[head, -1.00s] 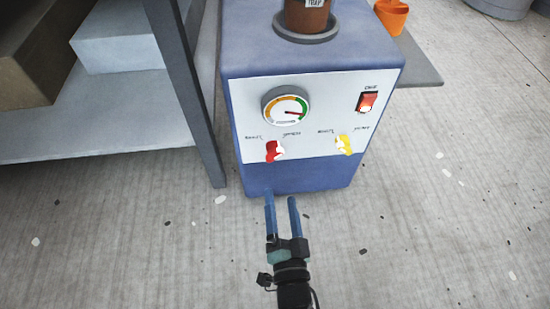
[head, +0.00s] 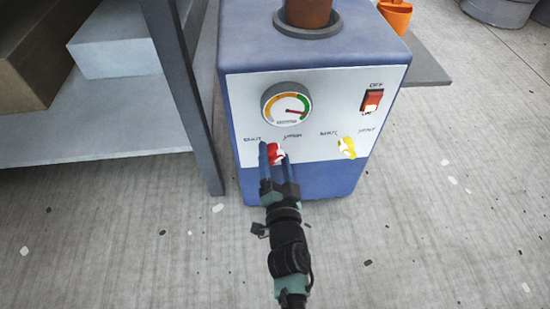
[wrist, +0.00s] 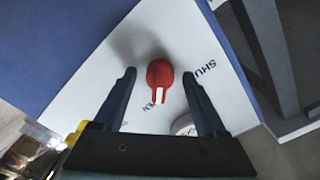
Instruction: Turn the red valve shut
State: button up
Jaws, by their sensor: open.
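The red valve (head: 276,153) is on the white front panel of a blue box, below the round gauge. In the wrist view the red valve (wrist: 160,74) is a round knob with a white-marked handle pointing down the picture. Letters reading "SHU" show to its right, and other lettering below it is partly covered by the handle. My gripper (head: 273,157) is open in front of the panel, with one finger on each side of the valve. In the wrist view my gripper (wrist: 159,76) has a gap between each finger and the knob.
A yellow valve (head: 347,147) sits right of the red one on the panel. The gauge (head: 286,104) is above, and a red rocker switch (head: 372,100) is at the upper right. A grey shelf post (head: 185,100) stands close on the left. The floor in front is clear.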

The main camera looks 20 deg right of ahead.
grip_shut()
dwell(0.3)
jog(key=n, duration=0.4)
jog(key=shift+n, duration=0.4)
jog(key=n, duration=0.9)
jog(key=shift+a+f, duration=0.1)
jog(key=shift+n+b, duration=0.3)
jog(key=shift+n, duration=1.8)
